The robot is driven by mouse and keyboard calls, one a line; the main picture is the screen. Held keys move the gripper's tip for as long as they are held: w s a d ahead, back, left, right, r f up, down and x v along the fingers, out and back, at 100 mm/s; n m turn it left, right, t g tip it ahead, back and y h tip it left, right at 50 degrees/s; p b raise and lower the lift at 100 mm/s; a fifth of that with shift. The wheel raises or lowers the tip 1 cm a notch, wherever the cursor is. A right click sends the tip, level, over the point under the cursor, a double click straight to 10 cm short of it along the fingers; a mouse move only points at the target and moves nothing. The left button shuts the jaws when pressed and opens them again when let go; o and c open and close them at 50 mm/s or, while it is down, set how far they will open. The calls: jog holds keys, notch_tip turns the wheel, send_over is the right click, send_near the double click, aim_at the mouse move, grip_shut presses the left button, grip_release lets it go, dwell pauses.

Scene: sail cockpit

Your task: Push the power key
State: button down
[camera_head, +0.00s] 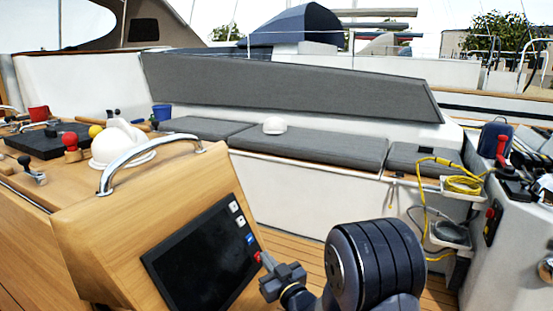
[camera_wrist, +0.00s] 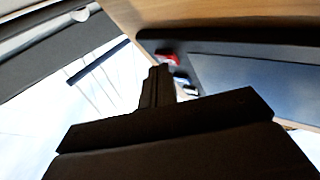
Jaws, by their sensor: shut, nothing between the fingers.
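A dark screen panel (camera_head: 200,262) is set in the sloping wooden console, with a column of small keys along its right edge. They are a white key (camera_head: 235,206), another white key (camera_head: 240,220), a blue key (camera_head: 250,239) and a red key (camera_head: 258,257) lowest. Their markings are too small to read, so which is the power key I cannot tell for sure. My gripper (camera_head: 268,264) is shut and empty, its tips right by the red key. In the wrist view my fingertips (camera_wrist: 158,72) overlap the edge beside the red key (camera_wrist: 170,59); contact cannot be told.
A chrome handrail (camera_head: 150,160) arches over the console top. Grey cushioned benches (camera_head: 310,150) lie beyond. A yellow cable (camera_head: 462,184) hangs at the right. Wooden deck floor is open between.

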jog(key=shift+d, duration=0.1)
jog(key=shift+s+d+r, duration=0.3)
jog(key=shift+d+r, duration=0.05)
jog(key=shift+d, duration=0.1)
jog(key=shift+d, duration=0.1)
jog(key=shift+s+d+r, duration=0.4)
jog(key=shift+d+r, duration=0.05)
jog(key=shift+d, duration=0.3)
jog(key=shift+s+d+r, duration=0.4)
jog(key=shift+d+r, duration=0.1)
jog(key=shift+d, duration=0.3)
jog(key=shift+s+d+r, duration=0.4)
jog(key=shift+d+r, duration=0.05)
jog(key=shift+d, duration=0.3)
